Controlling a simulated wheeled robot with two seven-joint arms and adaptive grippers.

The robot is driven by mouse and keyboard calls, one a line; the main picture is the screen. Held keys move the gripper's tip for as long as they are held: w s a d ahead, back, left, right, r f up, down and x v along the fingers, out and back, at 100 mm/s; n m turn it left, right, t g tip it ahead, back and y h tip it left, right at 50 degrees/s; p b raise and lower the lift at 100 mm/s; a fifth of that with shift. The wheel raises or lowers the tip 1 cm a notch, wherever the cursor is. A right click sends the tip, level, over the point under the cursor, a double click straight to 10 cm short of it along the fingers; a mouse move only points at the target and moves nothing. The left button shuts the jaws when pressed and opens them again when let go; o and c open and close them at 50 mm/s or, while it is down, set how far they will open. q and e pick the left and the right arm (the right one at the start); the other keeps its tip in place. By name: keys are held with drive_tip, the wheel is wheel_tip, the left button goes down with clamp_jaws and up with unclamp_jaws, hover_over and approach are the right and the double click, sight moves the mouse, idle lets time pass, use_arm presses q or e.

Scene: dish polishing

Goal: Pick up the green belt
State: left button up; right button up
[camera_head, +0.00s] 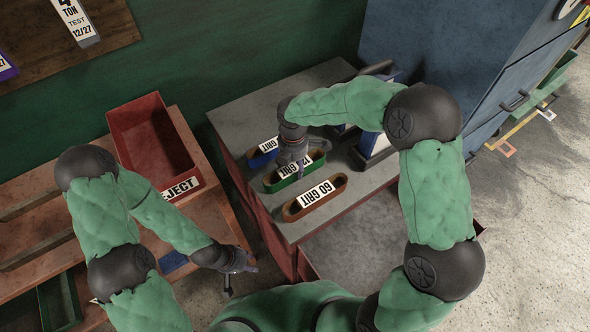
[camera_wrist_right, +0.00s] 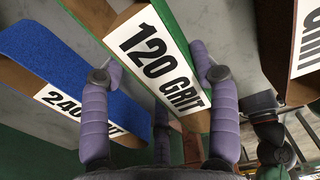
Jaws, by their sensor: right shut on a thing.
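The green belt (camera_head: 272,186), a loop with a white label reading 120 GRIT, is at the grey bench between the blue belt and the brown belt. My right gripper (camera_head: 301,165) reaches down over it from above and is shut on it. In the right wrist view the green belt (camera_wrist_right: 174,30) runs between the two purple fingers (camera_wrist_right: 158,88), its label facing the camera. I cannot tell whether its underside touches the bench. My left gripper (camera_head: 240,279) is low at the left, away from the belts, with its fingertips apart and nothing between them.
The blue belt (camera_head: 256,161), labelled 240 GRIT, and the brown belt (camera_head: 337,186), labelled 60 GRIT, stand close on either side. A machine (camera_head: 376,143) is at the right of the bench (camera_head: 240,108). A red REJECT bin (camera_head: 146,142) stands left, a blue cabinet (camera_head: 450,45) behind right.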

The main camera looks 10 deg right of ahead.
drive_tip(key=shift+r, duration=0.5)
wheel_tip(320, 180, up, 2)
drive_tip(key=shift+r+p, duration=0.1)
drive_tip(key=shift+p, duration=0.5)
drive_tip(key=s+d+r+p, duration=0.2)
drive_tip(key=s+r+p, duration=0.2)
drive_tip(key=s+r, duration=0.5)
drive_tip(key=shift+s+d+r+p, duration=0.3)
drive_tip(key=shift+s+r+p, duration=0.1)
drive_tip(key=shift+s, duration=2)
